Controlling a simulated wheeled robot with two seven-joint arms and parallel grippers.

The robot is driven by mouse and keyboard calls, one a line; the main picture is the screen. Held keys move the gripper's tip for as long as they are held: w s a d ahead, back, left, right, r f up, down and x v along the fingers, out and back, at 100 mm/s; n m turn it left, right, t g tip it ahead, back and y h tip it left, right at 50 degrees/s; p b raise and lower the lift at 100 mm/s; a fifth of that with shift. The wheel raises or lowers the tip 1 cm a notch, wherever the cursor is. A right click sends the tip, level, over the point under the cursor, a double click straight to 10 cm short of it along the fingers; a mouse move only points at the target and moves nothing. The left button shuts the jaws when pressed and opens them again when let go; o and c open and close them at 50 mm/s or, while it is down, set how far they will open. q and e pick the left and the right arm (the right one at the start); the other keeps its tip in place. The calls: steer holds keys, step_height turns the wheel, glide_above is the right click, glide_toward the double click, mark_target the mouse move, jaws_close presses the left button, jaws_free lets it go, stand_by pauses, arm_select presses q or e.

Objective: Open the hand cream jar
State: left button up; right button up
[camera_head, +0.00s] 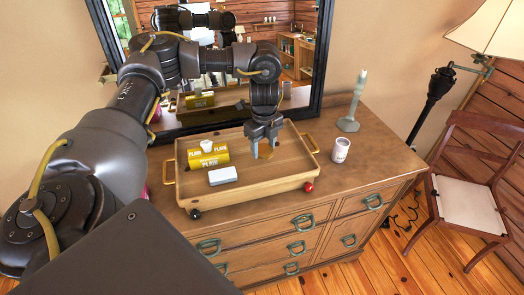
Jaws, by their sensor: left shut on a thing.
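My left gripper (264,146) points down into the wooden tray (247,190) on the dresser, right of the yellow box. It is shut on a small brownish thing (267,153), mostly hidden by the fingers. Whether this is the hand cream jar or its lid, I cannot tell. A small white container (207,146) shows at the yellow box. A white cylindrical container (340,150) with a dark mark stands on the dresser right of the tray. No jar label is readable. My right gripper is not in view.
The tray also holds a yellow box (208,160) and a white block (223,175). A pale green candlestick-like object (350,120) stands behind the white container. A mirror (320,50) rises behind the tray. A floor lamp (430,105) and chair (470,190) are at right.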

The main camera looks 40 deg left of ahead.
mark_target(262, 161)
arm_select(q)
steer(key=shift+w+a+f, duration=0.2)
steer(key=shift+a+f, duration=0.15)
steer(key=shift+f, duration=0.15)
steer(key=shift+a+f, duration=0.15)
steer(key=shift+f, duration=0.05)
step_height(262, 161, down, 3)
steer(key=shift+w+a+f+p, duration=0.1)
steer(key=shift+w+p, duration=0.05)
steer(key=shift+p, duration=0.15)
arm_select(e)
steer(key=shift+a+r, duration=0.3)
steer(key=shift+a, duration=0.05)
arm_select(q)
steer(key=shift+f, duration=0.1)
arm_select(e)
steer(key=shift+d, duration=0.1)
arm_select(q)
steer(key=shift+f, duration=0.15)
steer(key=o, duration=1.1)
steer(key=shift+c, duration=0.2)
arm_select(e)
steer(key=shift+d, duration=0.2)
